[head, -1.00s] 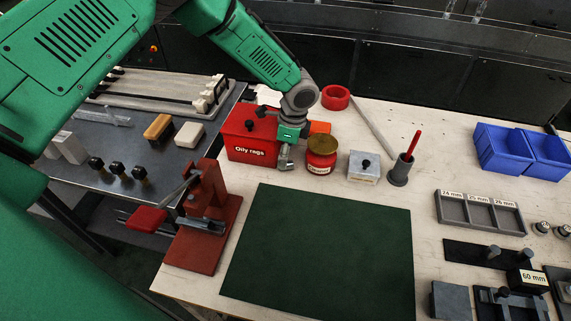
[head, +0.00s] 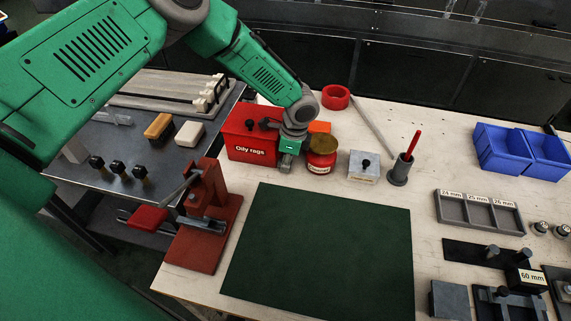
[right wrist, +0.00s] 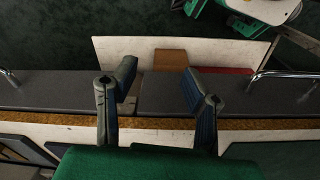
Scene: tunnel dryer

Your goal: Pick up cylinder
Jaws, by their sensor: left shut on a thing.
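My left gripper (head: 287,161) is low over the bench, between the red "Oily rags" box (head: 252,135) and the red jar with a brownish lid (head: 321,158). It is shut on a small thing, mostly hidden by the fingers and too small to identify. Small metallic cylinders (head: 541,228) stand at the right edge of the head view, far from this gripper. My right gripper (right wrist: 157,88) shows in the right wrist view with its fingers apart and nothing between them.
A dark green mat (head: 318,252) lies clear in front. A red clamp fixture (head: 200,225) stands left of it. A grey block with a knob (head: 364,166), a grey holder with a red stick (head: 400,170), blue bins (head: 503,150) and a labelled size tray (head: 480,211) stand to the right.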

